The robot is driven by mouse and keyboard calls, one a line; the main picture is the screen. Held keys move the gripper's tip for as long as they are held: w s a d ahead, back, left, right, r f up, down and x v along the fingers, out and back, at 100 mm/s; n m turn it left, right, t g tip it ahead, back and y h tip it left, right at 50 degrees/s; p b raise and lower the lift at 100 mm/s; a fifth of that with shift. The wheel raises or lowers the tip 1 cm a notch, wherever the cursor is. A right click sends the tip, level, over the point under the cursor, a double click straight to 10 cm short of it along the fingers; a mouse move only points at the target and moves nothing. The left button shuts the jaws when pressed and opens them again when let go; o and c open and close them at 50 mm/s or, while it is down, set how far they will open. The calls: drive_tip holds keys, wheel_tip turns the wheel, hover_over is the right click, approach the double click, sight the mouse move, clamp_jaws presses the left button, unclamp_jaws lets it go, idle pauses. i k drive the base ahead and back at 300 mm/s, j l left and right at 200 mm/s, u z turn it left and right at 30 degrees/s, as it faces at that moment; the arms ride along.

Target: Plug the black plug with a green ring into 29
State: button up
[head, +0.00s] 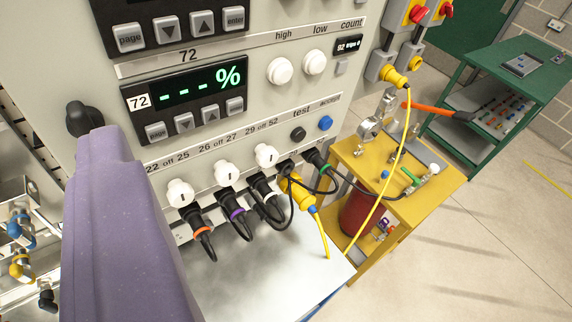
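The black plug with a green ring (316,158) sits at the right end of a row of plugs along the lower edge of the grey panel. A black cable trails from it to the right. A large purple block (125,230) of mine fills the lower left, apart from the green-ringed plug. Its fingertips are not clear, so open or shut cannot be told.
Black plugs with orange (201,229), purple (236,213) and white (265,190) rings and a yellow plug (298,193) crowd the row. A yellow cart (440,184) and green bench (510,75) stand right. The floor at lower right is free.

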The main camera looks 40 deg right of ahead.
sight(324, 168)
drive_tip(key=l+z, duration=0.15)
drive_tip(key=l, duration=0.5)
drive_tip(key=l+z, duration=0.1)
drive_tip(key=l, duration=0.5)
drive_tip(key=i+l+z, duration=0.15)
drive_tip(key=l, duration=0.45)
